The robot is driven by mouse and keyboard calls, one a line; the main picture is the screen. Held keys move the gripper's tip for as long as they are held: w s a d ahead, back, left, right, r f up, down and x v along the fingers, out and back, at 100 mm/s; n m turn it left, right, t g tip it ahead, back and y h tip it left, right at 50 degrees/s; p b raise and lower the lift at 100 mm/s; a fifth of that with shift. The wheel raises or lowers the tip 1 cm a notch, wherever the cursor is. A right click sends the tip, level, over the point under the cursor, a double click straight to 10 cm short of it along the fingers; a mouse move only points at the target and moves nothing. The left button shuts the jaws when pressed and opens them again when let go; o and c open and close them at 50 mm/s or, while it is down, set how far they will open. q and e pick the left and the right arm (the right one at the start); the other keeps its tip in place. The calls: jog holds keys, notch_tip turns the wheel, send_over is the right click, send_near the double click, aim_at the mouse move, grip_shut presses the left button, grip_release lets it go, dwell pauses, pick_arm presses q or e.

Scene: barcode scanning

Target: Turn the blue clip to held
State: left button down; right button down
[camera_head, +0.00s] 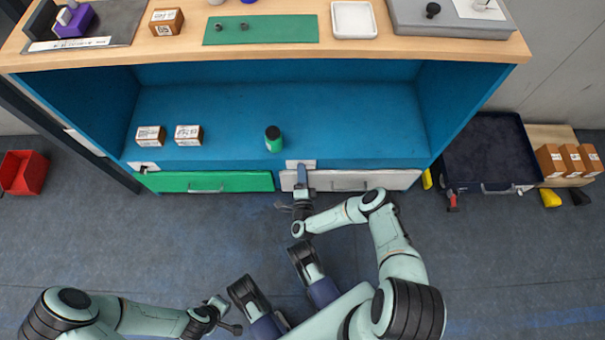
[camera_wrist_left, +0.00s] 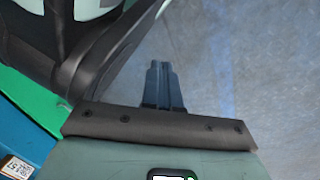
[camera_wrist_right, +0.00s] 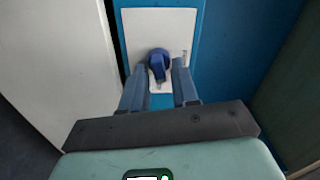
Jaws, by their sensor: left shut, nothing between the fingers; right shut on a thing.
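The blue clip (camera_wrist_right: 159,62) is a small rounded knob on a white plate (camera_wrist_right: 178,25) fixed to the blue cabinet, in the right wrist view. My right gripper (camera_wrist_right: 160,78) is shut on the clip, one finger on each side of it. In the head view the right gripper (camera_head: 301,183) is at the white plate (camera_head: 300,163), above the left end of the white drawer (camera_head: 350,180), and covers the clip. My left gripper (camera_head: 234,328) is low in the head view, away from the cabinet. Its fingers (camera_wrist_left: 165,70) are together and empty.
A green drawer (camera_head: 200,182) is left of the white one, with another white plate (camera_head: 147,168) above it. A green bottle (camera_head: 273,140) and two small boxes stand on the blue shelf. A red bin (camera_head: 22,172) and a dark case (camera_head: 490,150) flank the cabinet.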

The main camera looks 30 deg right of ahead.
pick_arm(q)
jog(key=shift+s+f, duration=0.35)
jog(key=shift+s, duration=0.15)
pick_arm(e)
jog(key=shift+m, duration=1)
jog(key=c, duration=1.2)
grip_release()
jog(key=shift+o, duration=0.2)
pick_arm(q)
jog(key=shift+a, duration=0.1)
